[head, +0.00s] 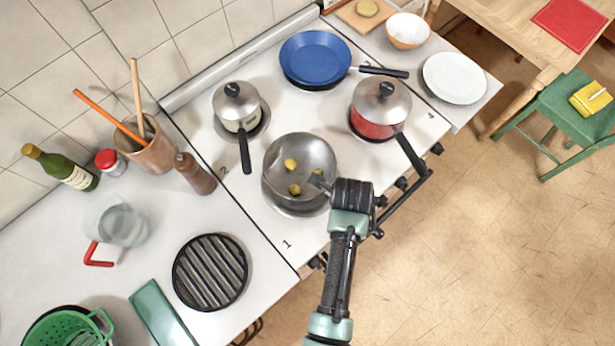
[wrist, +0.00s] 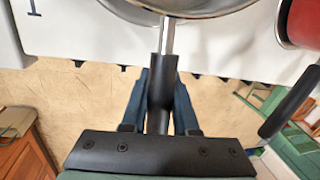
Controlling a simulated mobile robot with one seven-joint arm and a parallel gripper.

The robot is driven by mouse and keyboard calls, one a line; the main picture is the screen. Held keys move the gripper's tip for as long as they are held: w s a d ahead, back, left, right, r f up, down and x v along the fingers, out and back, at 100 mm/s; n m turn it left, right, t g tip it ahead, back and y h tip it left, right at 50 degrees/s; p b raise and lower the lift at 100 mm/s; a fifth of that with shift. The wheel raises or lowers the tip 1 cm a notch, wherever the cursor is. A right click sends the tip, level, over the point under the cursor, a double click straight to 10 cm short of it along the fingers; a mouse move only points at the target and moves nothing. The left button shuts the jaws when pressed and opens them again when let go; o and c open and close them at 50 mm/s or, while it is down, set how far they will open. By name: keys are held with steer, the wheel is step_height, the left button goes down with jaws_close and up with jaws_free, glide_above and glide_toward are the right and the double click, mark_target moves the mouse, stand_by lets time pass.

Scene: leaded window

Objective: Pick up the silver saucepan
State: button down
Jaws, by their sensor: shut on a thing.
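The silver saucepan (head: 315,153) is open, without a lid, and has a few yellow pieces inside. Its rim shows at the top of the wrist view (wrist: 195,8). My gripper (head: 326,187) is shut on the saucepan's dark handle (wrist: 162,88), with one finger on each side in the wrist view. The pan looks level and appears a little above the front burner marked 1, whose edge (head: 300,211) shows below it. The exact gap under the pan is hidden.
A red lidded saucepan (head: 370,127) stands to the right, its handle near my gripper. A cream lidded pan (head: 229,115) and a blue frying pan (head: 312,57) stand behind. A round black grill (head: 210,271) lies at left.

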steer(key=shift+w+r, duration=0.15)
steer(key=shift+r, duration=0.45)
step_height(320, 180, up, 9)
steer(key=shift+b, duration=0.8)
steer(key=c, duration=1.2)
jaws_free()
jaws_close()
